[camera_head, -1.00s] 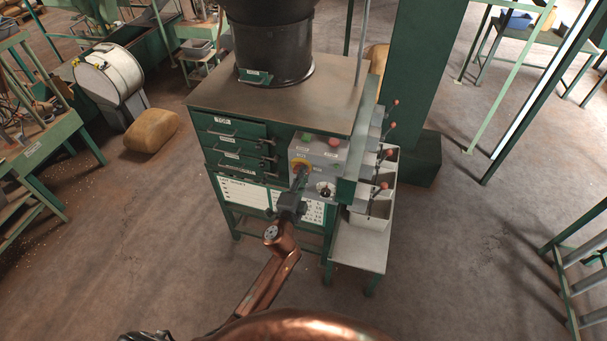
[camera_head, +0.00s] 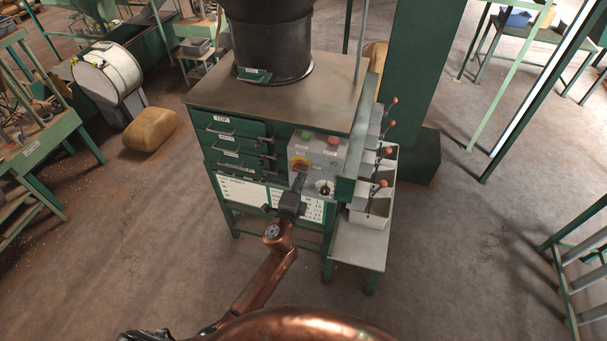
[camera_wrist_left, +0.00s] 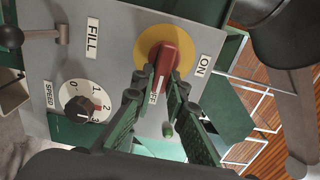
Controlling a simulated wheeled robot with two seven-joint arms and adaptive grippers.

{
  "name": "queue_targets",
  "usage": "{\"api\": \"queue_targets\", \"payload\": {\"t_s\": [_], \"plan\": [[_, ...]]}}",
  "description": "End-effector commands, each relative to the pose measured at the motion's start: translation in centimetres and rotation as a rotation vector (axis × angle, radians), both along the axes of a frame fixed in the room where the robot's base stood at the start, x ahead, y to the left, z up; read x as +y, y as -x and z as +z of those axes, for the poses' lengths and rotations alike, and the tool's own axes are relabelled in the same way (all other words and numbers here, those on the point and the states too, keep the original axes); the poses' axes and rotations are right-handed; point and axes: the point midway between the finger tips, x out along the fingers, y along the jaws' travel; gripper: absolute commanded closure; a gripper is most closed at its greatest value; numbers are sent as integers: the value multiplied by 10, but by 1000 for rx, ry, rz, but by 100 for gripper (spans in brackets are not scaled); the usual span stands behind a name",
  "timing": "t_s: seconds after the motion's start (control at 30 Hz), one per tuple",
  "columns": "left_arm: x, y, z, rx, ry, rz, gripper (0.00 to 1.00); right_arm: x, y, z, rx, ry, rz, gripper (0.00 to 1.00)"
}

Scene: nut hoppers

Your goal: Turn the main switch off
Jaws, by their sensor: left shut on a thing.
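The main switch is a red handle on a yellow disc (camera_head: 300,162), set on the grey control box (camera_head: 326,160) at the front of the hopper bench. In the left wrist view the red handle (camera_wrist_left: 172,58) stands in front of the yellow disc (camera_wrist_left: 144,45). An ON label (camera_wrist_left: 203,66) is to its right, and an OFF label (camera_wrist_left: 153,97) is partly hidden behind the fingers. My left gripper (camera_head: 299,181) is at the switch; its fingers (camera_wrist_left: 158,84) are shut on the handle's near end. My right gripper is not in view.
A black speed knob (camera_wrist_left: 79,107) sits on the same panel. Green and red buttons (camera_head: 333,141) are on the box's upper part. Levers with red knobs (camera_head: 388,151) stand right of it, above white bins (camera_head: 372,221). Drawers (camera_head: 232,150) are on the left. Floor in front is open.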

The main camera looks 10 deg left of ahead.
Motion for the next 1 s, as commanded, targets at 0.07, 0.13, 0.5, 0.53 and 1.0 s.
{"api": "queue_targets", "payload": {"t_s": [0.07,0.13,0.5,0.53,1.0], "plan": [[-1,0,-1,1,-3,-2,84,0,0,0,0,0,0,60],[-1,0,-1,1,-2,-1,79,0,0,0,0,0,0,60],[0,0,-1,1,0,0,70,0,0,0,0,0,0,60],[0,1,-1,1,0,0,70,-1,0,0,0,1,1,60],[4,75,-2,3,1,1,70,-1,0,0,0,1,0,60]]}}
